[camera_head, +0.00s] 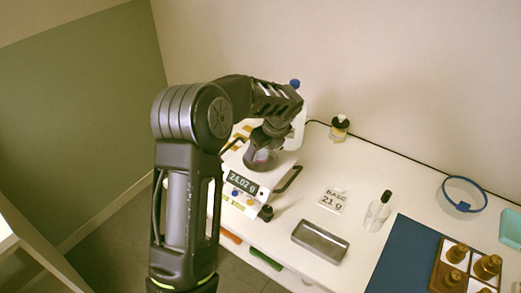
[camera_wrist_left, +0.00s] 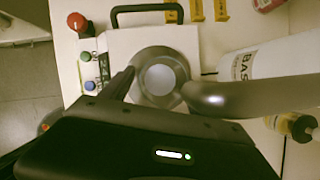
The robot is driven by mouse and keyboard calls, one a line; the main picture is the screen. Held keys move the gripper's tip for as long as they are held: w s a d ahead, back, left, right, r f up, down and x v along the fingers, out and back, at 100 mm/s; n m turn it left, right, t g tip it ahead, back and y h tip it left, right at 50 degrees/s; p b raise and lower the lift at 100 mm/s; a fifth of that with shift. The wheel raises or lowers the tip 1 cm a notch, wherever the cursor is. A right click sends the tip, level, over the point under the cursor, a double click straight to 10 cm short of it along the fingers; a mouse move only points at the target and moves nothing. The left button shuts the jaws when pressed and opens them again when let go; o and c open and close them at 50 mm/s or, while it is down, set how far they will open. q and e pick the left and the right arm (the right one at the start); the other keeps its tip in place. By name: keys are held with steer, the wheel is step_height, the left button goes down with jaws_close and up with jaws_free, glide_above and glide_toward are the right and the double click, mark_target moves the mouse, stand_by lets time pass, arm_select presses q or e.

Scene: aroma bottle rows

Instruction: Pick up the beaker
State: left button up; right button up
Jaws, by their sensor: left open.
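The beaker (camera_head: 260,160) stands on the white scale (camera_head: 233,183), whose display reads 24.02 g. In the head view my left gripper (camera_head: 268,132) is above it and hides its upper part. In the left wrist view I look down on the beaker as a round grey shape (camera_wrist_left: 160,76) with a pale centre. My left gripper (camera_wrist_left: 158,86) is open, with one finger on each side of the beaker. Whether either finger touches it I cannot tell. My right gripper is out of view.
A large bottle with a blue cap (camera_head: 295,84) stands behind the scale; its labelled side (camera_wrist_left: 265,62) is close to one finger. A small clear bottle (camera_head: 377,213), a grey tray (camera_head: 320,241), a blue mat (camera_head: 402,256) and a wooden holder with brown bottles (camera_head: 437,283) lie to the right.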

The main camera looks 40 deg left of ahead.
arm_select(q)
steer(key=shift+a+f, duration=0.1)
steer(key=shift+f, duration=0.15)
stand_by(0.4)
steer(key=c, duration=1.5)
steer(key=shift+r, duration=0.65)
steer(key=shift+b+v, duration=0.45)
steer(key=shift+v, duration=0.75)
steer(key=s+d+b, duration=0.1)
steer(key=s+d, duration=0.1)
steer(key=d, duration=0.6)
steer(key=s+d+b, duration=0.1)
steer(key=s+d, duration=0.2)
steer(key=d, duration=0.5)
steer(key=shift+d+b, duration=0.25)
steer(key=shift+b, duration=0.1)
steer(key=shift+w, duration=0.1)
